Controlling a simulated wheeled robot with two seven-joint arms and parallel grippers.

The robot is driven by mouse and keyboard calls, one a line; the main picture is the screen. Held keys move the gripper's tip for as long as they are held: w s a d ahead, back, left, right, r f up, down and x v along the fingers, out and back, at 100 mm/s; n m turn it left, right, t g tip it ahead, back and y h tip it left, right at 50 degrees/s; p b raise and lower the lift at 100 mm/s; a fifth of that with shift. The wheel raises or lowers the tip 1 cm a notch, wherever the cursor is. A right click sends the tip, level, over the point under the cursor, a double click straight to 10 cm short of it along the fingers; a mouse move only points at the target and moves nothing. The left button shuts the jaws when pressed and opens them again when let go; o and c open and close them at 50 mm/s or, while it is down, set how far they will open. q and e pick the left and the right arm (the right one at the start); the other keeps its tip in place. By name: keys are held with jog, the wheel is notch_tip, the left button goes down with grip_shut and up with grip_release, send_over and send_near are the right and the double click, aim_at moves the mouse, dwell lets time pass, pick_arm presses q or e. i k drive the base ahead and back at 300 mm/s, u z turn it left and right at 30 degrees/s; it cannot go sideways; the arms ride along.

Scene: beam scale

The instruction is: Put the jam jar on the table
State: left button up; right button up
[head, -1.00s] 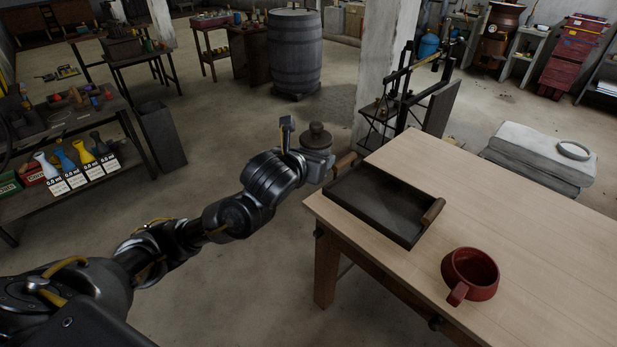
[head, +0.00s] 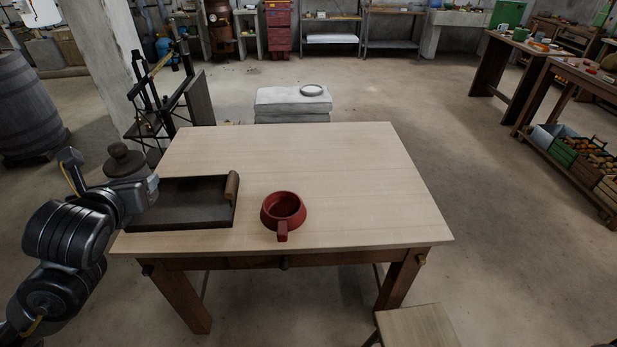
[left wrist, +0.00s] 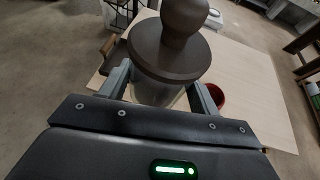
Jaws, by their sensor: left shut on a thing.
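The jam jar (head: 124,163) has a brown lid with a round knob. The jar's lower part is hidden by the gripper. The light wooden table (head: 335,170) is to the right of the gripper, and it also shows in the left wrist view (left wrist: 255,85). My right gripper is in neither view.
A dark tray (head: 190,222) with wooden handles lies on the table's left side. A red pot (head: 284,212) with a handle stands right of it, near the front edge. The table's right and back are clear. A stool (head: 418,328) stands in front.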

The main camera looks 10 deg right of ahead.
aim_at(342, 212)
jog(key=z, duration=0.75)
jog(key=k, duration=1.05)
jog(key=z, duration=0.5)
jog(key=i, duration=0.7)
jog(key=z, duration=0.35)
